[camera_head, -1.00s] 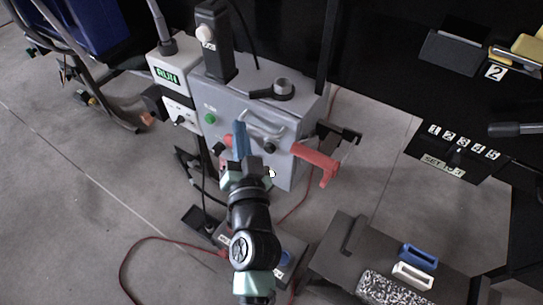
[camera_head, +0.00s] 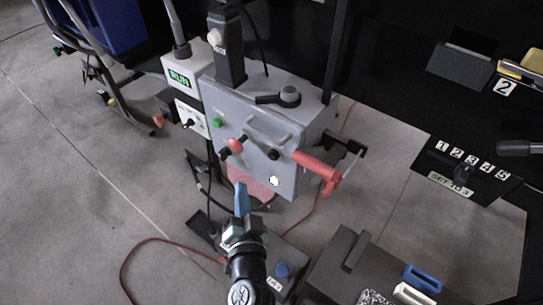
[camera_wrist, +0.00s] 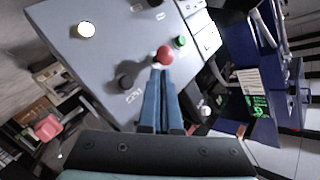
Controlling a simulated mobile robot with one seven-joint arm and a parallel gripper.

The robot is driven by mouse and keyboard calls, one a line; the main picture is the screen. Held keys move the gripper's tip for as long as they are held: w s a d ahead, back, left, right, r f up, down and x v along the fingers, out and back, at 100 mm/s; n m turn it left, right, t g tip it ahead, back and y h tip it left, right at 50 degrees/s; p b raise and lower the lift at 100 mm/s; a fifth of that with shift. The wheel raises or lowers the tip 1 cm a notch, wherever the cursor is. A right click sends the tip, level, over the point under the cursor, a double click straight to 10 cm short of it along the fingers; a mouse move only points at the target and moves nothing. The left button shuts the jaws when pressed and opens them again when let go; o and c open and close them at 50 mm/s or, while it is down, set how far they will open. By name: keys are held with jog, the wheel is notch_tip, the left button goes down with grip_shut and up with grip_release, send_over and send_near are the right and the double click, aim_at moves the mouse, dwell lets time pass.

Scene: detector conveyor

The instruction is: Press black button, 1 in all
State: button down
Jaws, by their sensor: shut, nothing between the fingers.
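The grey control box (camera_head: 245,112) stands in the middle of the head view. A round black button (camera_head: 274,154) is on its front, right of a red button (camera_head: 236,146); in the wrist view a dark round button (camera_wrist: 125,82) lies left of the fingertips. A green button (camera_head: 217,122) and a white round spot (camera_head: 273,181) are also on the panel. My gripper (camera_head: 241,187) is shut and empty, its blue fingers in front of the lower part of the box. In the wrist view my gripper (camera_wrist: 159,72) has its tips just below the red button (camera_wrist: 164,55). I cannot tell the gap to the panel.
A red handle (camera_head: 316,165) sticks out at the box's right side, and a grey bar handle (camera_head: 268,132) crosses its front. A white RUN box (camera_head: 182,78) adjoins on the left. A dark table with blue and white blocks (camera_head: 422,279) is at lower right. A red cable lies on the floor.

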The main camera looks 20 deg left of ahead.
aim_at(268, 155)
jog(key=w+d+b, duration=0.2)
jog(key=w+d, duration=0.1)
jog(key=w, duration=0.4)
jog(key=shift+w, duration=0.35)
jog(key=shift+w, duration=0.1)
dwell(1.7)
jog(key=shift+w+b, duration=0.3)
jog(key=shift+b, duration=0.15)
jog(key=shift+w+d+b, duration=0.3)
jog(key=shift+w+b, duration=0.05)
jog(key=shift+w, duration=0.15)
dwell(0.7)
jog(key=shift+s, duration=0.1)
jog(key=shift+s+a+p, duration=0.3)
jog(key=shift+s+a, duration=0.05)
jog(key=shift+s, duration=0.45)
